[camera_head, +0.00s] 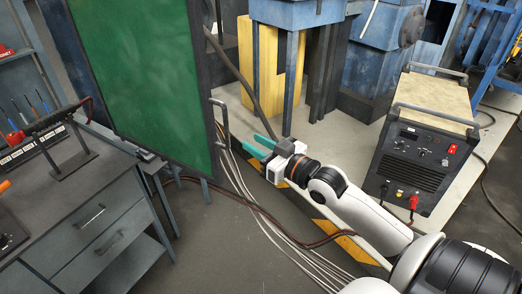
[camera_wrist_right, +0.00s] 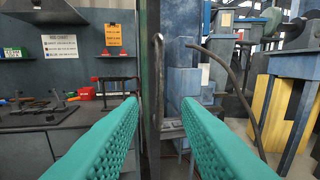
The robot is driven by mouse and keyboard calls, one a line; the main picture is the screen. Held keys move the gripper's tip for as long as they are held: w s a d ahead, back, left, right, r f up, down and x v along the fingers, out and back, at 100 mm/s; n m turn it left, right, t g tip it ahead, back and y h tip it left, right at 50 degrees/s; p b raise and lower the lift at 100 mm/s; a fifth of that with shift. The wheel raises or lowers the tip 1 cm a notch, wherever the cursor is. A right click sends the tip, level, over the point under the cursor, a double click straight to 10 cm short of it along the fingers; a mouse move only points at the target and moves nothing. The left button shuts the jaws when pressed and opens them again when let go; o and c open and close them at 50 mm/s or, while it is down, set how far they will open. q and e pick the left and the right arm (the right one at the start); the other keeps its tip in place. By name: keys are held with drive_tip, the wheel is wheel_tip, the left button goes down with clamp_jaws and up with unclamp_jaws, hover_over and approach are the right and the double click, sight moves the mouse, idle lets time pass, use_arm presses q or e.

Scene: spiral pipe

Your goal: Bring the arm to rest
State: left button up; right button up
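My right gripper (camera_head: 252,144) has teal fingers and reaches in from the lower right in the head view. It is in the air beside the right edge of the green panel (camera_head: 140,85), near a grey handle (camera_head: 213,118) on that edge. In the right wrist view the two ribbed fingers (camera_wrist_right: 160,110) stand wide apart with nothing between them. The panel's edge shows upright beyond them, with the handle (camera_wrist_right: 157,70). A dark curved pipe (camera_head: 230,72) rises behind the gripper, and it also shows in the wrist view (camera_wrist_right: 240,88). My left gripper is not in view.
A grey workbench with drawers (camera_head: 95,215) stands at the left. A welding machine (camera_head: 422,145) stands at the right. Blue machinery (camera_head: 380,55) and a yellow block (camera_head: 262,65) are behind. Cables (camera_head: 240,190) run along the floor below the gripper.

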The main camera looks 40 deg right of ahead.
drive_tip(key=shift+s+d, duration=0.1)
drive_tip(key=shift+s, duration=0.5)
drive_tip(key=d+f+m+g+h, duration=0.1)
drive_tip(key=d+f+g+h, duration=0.15)
drive_tip(key=f, duration=0.75)
drive_tip(key=d+f+m+g+h, duration=0.15)
drive_tip(key=d+f, duration=0.25)
drive_tip(key=f, duration=0.7)
drive_tip(key=s+f+g, duration=0.2)
drive_tip(key=s+f, duration=0.1)
drive_tip(key=f, duration=0.6)
drive_tip(key=s+f+g, duration=0.1)
drive_tip(key=s+f, duration=0.2)
drive_tip(key=f, duration=0.6)
drive_tip(key=s+a+f+g+b, duration=0.1)
drive_tip(key=s+a+f+g, duration=0.25)
drive_tip(key=s+f, duration=0.55)
drive_tip(key=s+a+f+n+g, duration=0.1)
drive_tip(key=s+a+f+g, duration=0.1)
drive_tip(key=s+a+f, duration=0.2)
drive_tip(key=s+a+f+n+g, duration=0.1)
drive_tip(key=s+a+f, duration=0.3)
drive_tip(key=s+f, duration=0.4)
drive_tip(key=s+a+f+n+g, duration=0.1)
drive_tip(key=s+a+f+g, duration=0.2)
drive_tip(key=s, duration=1)
wheel_tip(320, 180, down, 3)
drive_tip(key=shift+s+a+f+y, duration=0.1)
drive_tip(key=shift+s+a+y, duration=0.2)
drive_tip(key=shift+a, duration=0.75)
